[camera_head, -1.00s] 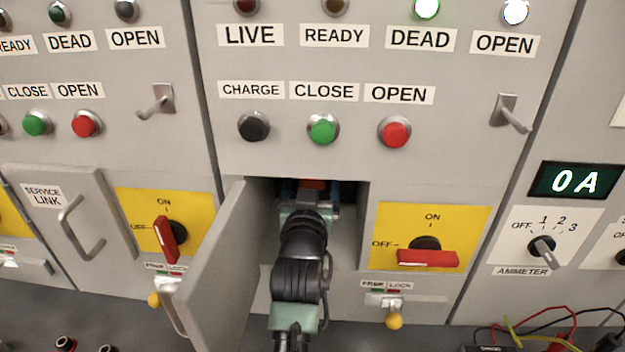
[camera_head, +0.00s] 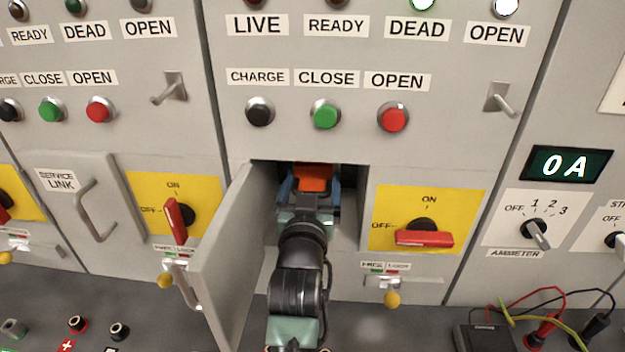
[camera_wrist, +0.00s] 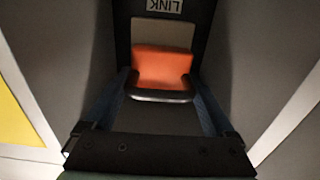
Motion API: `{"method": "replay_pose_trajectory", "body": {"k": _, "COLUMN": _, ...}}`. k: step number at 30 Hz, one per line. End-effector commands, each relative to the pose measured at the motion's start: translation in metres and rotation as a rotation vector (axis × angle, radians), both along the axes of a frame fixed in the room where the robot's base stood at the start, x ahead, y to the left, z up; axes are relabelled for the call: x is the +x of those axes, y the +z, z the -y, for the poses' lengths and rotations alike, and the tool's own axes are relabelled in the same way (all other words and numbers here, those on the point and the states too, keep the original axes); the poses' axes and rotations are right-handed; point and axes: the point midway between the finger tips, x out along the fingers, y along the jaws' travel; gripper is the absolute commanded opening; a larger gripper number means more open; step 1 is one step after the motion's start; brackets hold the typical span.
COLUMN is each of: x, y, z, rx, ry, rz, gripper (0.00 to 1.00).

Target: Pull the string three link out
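The link is an orange block (camera_head: 313,177) with a black handle bar, in the open compartment (camera_head: 349,205) under the CHARGE, CLOSE and OPEN buttons. The orange block also shows in the wrist view (camera_wrist: 162,66), with the black bar (camera_wrist: 160,96) in front of it. My gripper (camera_head: 310,193) is in the compartment mouth. In the wrist view my gripper's blue fingers (camera_wrist: 160,88) stand on either side of the handle bar and appear closed on its ends. The finger contact is dark and partly hidden.
The compartment door (camera_head: 232,262) stands open left of my arm. A red rotary handle (camera_head: 424,239) lies level at OFF on the yellow plate, with a yellow-knobbed FREE/LOCK slider (camera_head: 391,298) below. A meter with leads (camera_head: 487,338) is at lower right.

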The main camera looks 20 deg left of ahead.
Motion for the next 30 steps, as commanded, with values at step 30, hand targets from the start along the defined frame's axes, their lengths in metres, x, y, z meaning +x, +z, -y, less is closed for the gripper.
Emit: {"method": "replay_pose_trajectory", "body": {"k": 30, "x": -0.101, "y": -0.002, "z": 0.029, "rx": -0.001, "ry": 0.0, "rz": -0.001, "gripper": 1.0}}
